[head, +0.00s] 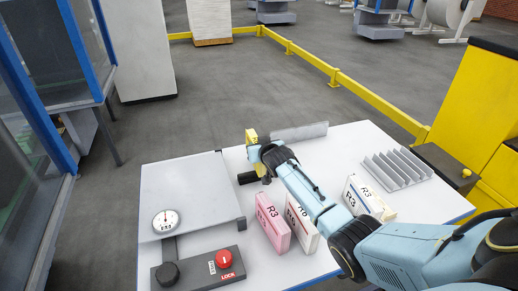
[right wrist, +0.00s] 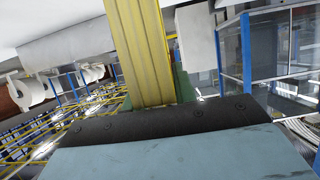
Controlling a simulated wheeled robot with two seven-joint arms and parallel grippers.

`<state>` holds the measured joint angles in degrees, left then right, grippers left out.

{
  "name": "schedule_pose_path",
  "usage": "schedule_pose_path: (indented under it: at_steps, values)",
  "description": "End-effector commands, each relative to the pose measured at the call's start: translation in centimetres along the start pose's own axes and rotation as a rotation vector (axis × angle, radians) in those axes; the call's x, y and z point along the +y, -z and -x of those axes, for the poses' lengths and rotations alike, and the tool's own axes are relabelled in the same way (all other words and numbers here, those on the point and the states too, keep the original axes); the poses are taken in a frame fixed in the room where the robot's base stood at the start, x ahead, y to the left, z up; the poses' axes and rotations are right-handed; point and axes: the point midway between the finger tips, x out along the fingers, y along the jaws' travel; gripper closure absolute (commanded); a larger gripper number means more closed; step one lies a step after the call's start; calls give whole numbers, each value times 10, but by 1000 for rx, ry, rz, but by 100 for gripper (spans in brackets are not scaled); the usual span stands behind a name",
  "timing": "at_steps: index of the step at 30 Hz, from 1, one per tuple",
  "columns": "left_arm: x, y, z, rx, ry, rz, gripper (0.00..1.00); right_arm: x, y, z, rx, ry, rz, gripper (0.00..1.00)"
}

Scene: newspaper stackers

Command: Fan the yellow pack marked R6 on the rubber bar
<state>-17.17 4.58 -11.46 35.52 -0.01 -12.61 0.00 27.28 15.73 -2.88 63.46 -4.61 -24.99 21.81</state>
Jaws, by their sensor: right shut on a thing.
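The yellow pack (head: 251,136) is at the far edge of the white table, mostly hidden behind my right gripper (head: 259,150). Its mark cannot be read. In the right wrist view the yellow pack (right wrist: 146,50) stands up from between the jaws, its ridged long side showing. My right gripper is shut on it. A short black bar (head: 247,178), which looks like the rubber bar, lies just nearer than the gripper, partly hidden by my arm. I cannot tell whether the pack touches it. My left gripper is not in view.
A pink R3 pack (head: 273,222), a white pack (head: 302,222) and another pack (head: 370,196) stand along the table's near side. A grey upright plate (head: 300,132) is right of the gripper. A finned rack (head: 398,168) is at right, a grey platform (head: 185,187) with dial at left.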

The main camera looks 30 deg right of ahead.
Motion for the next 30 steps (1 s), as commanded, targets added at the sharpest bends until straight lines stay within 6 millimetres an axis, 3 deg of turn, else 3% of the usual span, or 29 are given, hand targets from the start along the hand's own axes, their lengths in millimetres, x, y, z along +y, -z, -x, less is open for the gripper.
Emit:
schedule_pose_path:
  at_steps: [17, 30]
  values:
    - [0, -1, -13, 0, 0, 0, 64, 0, 4, -14, 2, 0, 1, 100]
    - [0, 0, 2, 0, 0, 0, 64, 0, 2, -4, -3, 0, -1, 100]
